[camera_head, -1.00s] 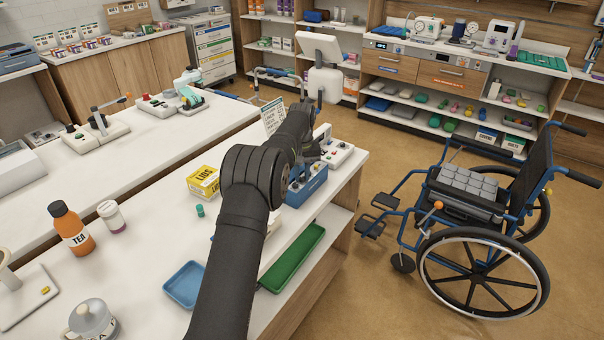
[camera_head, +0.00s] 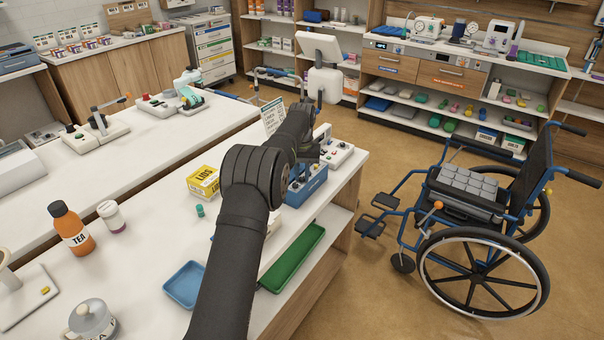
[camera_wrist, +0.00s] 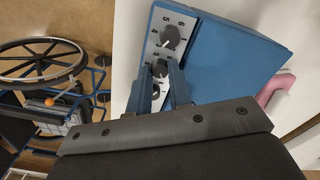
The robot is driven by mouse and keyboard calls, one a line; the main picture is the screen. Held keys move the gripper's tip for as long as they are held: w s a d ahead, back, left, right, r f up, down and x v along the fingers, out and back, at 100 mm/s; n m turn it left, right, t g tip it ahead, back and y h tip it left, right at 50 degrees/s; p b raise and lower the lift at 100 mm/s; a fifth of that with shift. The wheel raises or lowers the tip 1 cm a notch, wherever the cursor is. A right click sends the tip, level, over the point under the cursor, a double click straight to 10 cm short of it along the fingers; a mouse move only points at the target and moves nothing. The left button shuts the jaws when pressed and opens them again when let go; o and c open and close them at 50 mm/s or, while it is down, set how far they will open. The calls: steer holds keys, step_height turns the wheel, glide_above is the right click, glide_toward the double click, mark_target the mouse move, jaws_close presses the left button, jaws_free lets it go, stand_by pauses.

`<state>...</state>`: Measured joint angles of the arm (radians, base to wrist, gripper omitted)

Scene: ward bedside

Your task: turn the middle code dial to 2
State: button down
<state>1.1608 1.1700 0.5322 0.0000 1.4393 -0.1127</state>
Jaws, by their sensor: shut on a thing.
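The blue code box (camera_head: 309,191) stands on the near counter, partly hidden behind my arm. In the wrist view the same blue box (camera_wrist: 225,55) shows a pale strip with a column of dark dials. The upper dial (camera_wrist: 170,37) is uncovered, with numbers around it. The middle dial (camera_wrist: 160,68) sits between the two blue fingers of my gripper (camera_wrist: 161,75), which is shut on it. A further dial (camera_wrist: 156,91) shows between the fingers, nearer the wrist. The numbers at the middle dial are too small and covered to read.
A yellow lids box (camera_head: 203,181), a blue tray (camera_head: 184,284) and a green tray (camera_head: 293,257) are near my arm. A device with buttons (camera_head: 336,155) stands just beyond the code box. A pink thing (camera_wrist: 274,90) lies beside the box. A wheelchair (camera_head: 470,220) stands to the right.

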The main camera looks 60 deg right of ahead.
steer(key=c, duration=1.6)
jaws_free()
